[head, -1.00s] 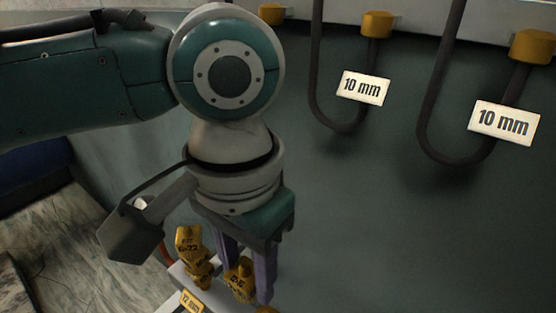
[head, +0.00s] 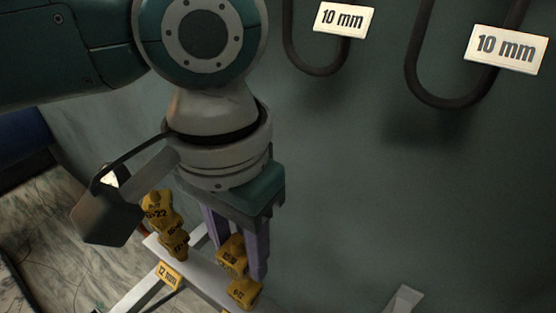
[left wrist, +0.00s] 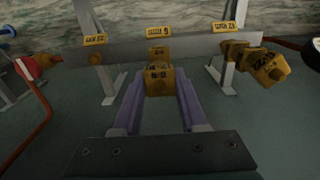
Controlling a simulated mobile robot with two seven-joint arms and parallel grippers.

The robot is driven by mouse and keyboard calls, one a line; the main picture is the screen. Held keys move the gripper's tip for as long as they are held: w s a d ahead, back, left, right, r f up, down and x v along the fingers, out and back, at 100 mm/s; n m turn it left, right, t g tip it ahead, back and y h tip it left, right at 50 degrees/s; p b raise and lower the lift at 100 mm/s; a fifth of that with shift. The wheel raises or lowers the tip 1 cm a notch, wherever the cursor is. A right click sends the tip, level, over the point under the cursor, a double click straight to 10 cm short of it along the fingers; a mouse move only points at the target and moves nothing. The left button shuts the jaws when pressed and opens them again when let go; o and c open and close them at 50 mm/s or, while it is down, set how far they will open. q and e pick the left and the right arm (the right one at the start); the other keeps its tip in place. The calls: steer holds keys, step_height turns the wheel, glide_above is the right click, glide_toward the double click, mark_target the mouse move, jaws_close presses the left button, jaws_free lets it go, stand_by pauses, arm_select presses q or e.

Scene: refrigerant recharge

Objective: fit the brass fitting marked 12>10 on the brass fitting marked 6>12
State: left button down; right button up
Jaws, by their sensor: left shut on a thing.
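My left gripper (head: 240,264) is shut on a brass fitting (head: 231,253), which also shows between the fingers in the left wrist view (left wrist: 158,82). Its marking is too small to read surely. A second brass fitting (head: 244,292) sits on the rail just below the held one; its marking looks like 6>12. My right gripper is not in view.
A stack of brass fittings (head: 161,213) stands on the pale rail (head: 207,283) at the 12 mm tag (head: 167,276), close left of my gripper. A red knob (left wrist: 28,68) with a hose is at left in the wrist view. Dark pipes with 10 mm tags (head: 344,20) hang behind.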

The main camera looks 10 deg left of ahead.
arm_select(q)
step_height(320, 180, down, 3)
steer(key=b, duration=0.3)
steer(key=shift+r, duration=0.15)
steer(key=shift+r+p, duration=0.1)
steer(key=shift+p, duration=0.3)
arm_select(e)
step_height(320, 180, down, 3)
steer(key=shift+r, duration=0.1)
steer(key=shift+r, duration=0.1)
arm_select(q)
steer(key=shift+p, duration=0.4)
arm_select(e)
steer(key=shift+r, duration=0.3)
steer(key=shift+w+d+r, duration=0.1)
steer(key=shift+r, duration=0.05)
arm_select(q)
steer(key=shift+p, duration=0.45)
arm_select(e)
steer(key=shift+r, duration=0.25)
arm_select(q)
steer(key=shift+f, duration=0.75)
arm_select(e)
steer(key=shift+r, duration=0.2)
